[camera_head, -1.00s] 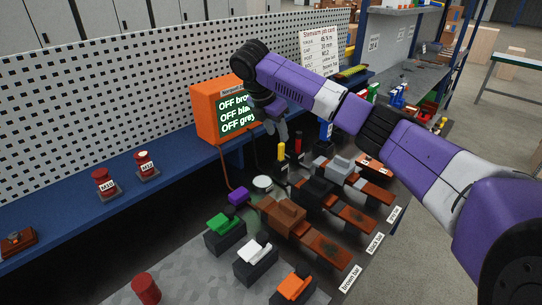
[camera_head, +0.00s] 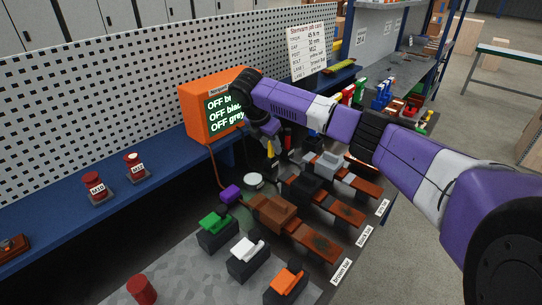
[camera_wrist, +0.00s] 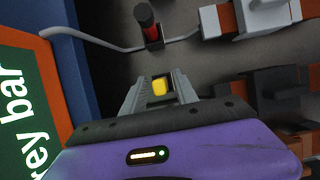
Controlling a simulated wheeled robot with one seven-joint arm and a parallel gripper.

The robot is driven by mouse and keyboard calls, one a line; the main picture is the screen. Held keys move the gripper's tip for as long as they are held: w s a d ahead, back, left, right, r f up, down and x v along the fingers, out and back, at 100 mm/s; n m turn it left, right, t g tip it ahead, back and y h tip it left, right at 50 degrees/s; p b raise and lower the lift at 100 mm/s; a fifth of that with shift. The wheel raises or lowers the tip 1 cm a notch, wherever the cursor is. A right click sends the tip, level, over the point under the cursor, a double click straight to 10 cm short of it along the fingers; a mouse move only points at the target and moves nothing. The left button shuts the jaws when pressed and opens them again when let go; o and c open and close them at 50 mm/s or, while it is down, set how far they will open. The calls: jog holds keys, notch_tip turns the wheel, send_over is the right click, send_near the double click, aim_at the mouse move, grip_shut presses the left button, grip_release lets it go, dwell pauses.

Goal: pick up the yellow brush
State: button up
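The yellow brush shows as an upright yellow handle (camera_head: 270,148) standing among the parts behind the brown bar unit. Its lower part is dark and hard to make out. In the wrist view, its yellow square top (camera_wrist: 159,88) lies between the two fingers of my gripper (camera_wrist: 160,90). The fingers are apart, with a gap visible on either side of the yellow top. In the head view, my gripper (camera_head: 268,130) points down just above the yellow handle, partly hidden by the arm. I cannot tell how far the fingertips reach down beside it.
A red-handled upright piece (camera_wrist: 146,18) stands close by. An orange screen (camera_head: 205,108) stands left of my gripper. Brown (camera_head: 273,213), black and grey bar units lie in front and to the right. A white round part (camera_head: 253,181) sits nearby.

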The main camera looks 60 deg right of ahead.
grip_shut()
jog(key=shift+r, duration=0.1)
notch_tip(320, 180, up, 20)
jog(key=b, duration=0.1)
dwell(0.5)
